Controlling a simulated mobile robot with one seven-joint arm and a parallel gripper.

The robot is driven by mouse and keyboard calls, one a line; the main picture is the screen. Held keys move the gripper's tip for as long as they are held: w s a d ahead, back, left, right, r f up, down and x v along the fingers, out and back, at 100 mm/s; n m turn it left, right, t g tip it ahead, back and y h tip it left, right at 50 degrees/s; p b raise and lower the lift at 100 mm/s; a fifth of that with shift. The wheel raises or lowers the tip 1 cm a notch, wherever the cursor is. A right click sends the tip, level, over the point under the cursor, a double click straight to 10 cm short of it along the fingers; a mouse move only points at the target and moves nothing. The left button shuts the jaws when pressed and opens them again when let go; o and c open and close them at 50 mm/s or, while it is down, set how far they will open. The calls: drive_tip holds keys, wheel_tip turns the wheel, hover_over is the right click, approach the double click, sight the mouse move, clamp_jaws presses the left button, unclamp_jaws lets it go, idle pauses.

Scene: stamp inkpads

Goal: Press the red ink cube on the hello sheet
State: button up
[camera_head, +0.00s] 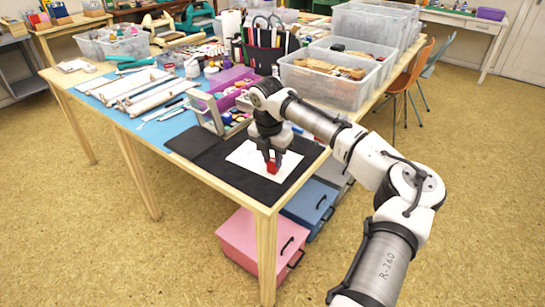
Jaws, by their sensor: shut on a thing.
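The red ink cube (272,167) is held between the fingers of my gripper (272,160), which points down over the white sheet (245,158). The cube's lower end is at or very close to the sheet; I cannot tell whether it touches. The sheet lies on a black mat (228,171) at the table's near corner. No writing on the sheet can be made out at this size, and my gripper hides part of it.
An open case of coloured inkpads (228,117) stands just behind the mat. Clear plastic bins (325,85) fill the table's back right. White rolls (135,88) and tools lie on the blue mat at left. Pink (255,240) and blue (309,208) drawers sit below the table.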

drive_tip(key=shift+r+p, duration=0.6)
drive_tip(key=shift+p, duration=0.25)
wheel_tip(320, 180, up, 6)
drive_tip(key=p, duration=0.5)
drive_tip(key=shift+f, duration=0.25)
idle(0.4)
